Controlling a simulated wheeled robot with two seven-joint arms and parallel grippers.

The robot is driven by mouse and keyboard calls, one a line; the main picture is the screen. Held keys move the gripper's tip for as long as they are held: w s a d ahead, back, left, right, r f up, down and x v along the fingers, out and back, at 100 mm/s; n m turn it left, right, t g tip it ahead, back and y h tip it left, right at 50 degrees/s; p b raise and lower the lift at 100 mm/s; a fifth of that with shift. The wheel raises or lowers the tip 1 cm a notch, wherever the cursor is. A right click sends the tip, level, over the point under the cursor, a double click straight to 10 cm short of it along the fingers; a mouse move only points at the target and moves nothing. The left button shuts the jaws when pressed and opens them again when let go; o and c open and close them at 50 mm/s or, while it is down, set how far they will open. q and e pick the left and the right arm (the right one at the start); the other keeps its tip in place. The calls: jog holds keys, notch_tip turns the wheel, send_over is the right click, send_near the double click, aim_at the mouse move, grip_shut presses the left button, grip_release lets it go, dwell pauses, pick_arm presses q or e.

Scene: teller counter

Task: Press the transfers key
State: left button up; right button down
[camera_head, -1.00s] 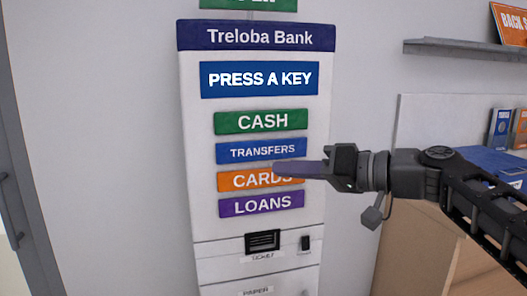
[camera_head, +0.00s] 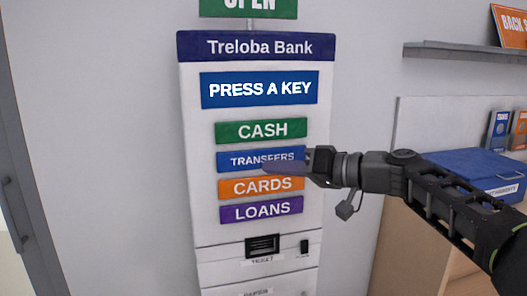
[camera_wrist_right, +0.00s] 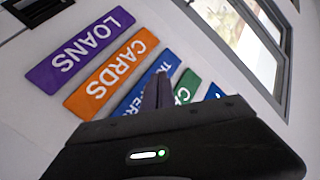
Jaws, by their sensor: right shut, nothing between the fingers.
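The blue TRANSFERS key (camera_head: 235,161) sits on the white Treloba Bank kiosk (camera_head: 205,225), between the green CASH key (camera_head: 262,131) and the orange CARDS key (camera_head: 261,187). My right gripper (camera_head: 268,168) is shut and empty. Its fingertips overlap the lower right part of the TRANSFERS key in the head view; I cannot tell whether they touch it. In the right wrist view the shut fingers (camera_wrist_right: 157,92) cover part of the TRANSFERS key (camera_wrist_right: 135,96). My left gripper is not in view.
The purple LOANS key (camera_head: 261,209) is below CARDS. The kiosk screen (camera_head: 259,89) reads PRESS A KEY. A ticket slot (camera_head: 262,245) is lower down. A blue box (camera_head: 475,168) stands on the counter at right, under a grey shelf (camera_head: 465,50).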

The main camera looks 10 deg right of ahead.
aim_at(253, 163)
jog(key=shift+w, duration=1)
jog(key=shift+w+a, duration=0.1)
dwell(1.2)
jog(key=shift+w, duration=0.35)
jog(key=shift+w, duration=0.45)
dwell(0.7)
jog(key=shift+s+f+b, duration=0.15)
jog(key=shift+s+b, duration=0.15)
jog(key=shift+s, duration=0.05)
jog(key=shift+s+b, duration=0.35)
jog(key=shift+s, duration=0.2)
